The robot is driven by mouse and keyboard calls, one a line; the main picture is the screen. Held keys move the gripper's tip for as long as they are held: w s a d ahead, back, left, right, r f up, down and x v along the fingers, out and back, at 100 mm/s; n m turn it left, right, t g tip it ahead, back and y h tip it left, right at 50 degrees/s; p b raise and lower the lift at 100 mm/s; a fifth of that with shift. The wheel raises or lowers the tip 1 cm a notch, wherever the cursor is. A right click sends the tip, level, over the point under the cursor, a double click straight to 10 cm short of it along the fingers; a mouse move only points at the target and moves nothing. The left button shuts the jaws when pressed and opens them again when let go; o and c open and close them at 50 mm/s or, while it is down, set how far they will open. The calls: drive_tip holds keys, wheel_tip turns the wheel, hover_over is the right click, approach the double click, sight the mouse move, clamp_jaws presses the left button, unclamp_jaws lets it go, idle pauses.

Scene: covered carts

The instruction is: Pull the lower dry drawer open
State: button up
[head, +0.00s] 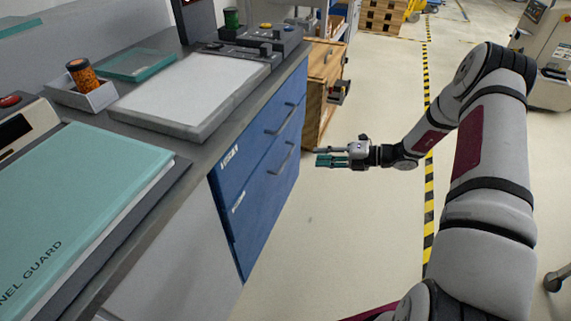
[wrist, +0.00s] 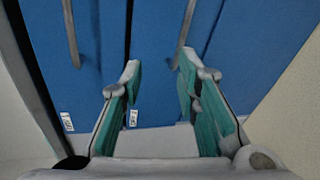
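The blue drawer front has an upper drawer (head: 262,127) and a lower drawer (head: 262,187), both looking shut. The lower drawer's bar handle (head: 284,158) sits below the upper handle (head: 280,121). In the wrist view the drawers appear side by side, with the lower handle (wrist: 184,35) on the right and the upper handle (wrist: 70,35) on the left. My gripper (head: 318,156) is open and empty, its fingers pointing at the drawers. In the wrist view the gripper (wrist: 158,68) has the lower handle's near end just inside its right fingertip, apparently not gripped.
The grey countertop (head: 197,155) overhangs the drawers and carries a white-topped panel (head: 190,90) and a teal cover (head: 75,200). A wooden cabinet (head: 320,85) stands beyond the drawers. The floor (head: 350,225) around my gripper is clear.

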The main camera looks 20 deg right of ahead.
sight(287, 157)
wheel_tip(287, 157, down, 4)
drive_tip(key=w+d+m+t, duration=0.1)
drive_tip(key=m, duration=0.2)
drive_tip(key=b+x, duration=0.4)
drive_tip(key=x, duration=0.9)
drive_tip(key=shift+w+d+f+b, duration=0.1)
drive_tip(key=shift+w+b, duration=0.2)
clamp_jaws()
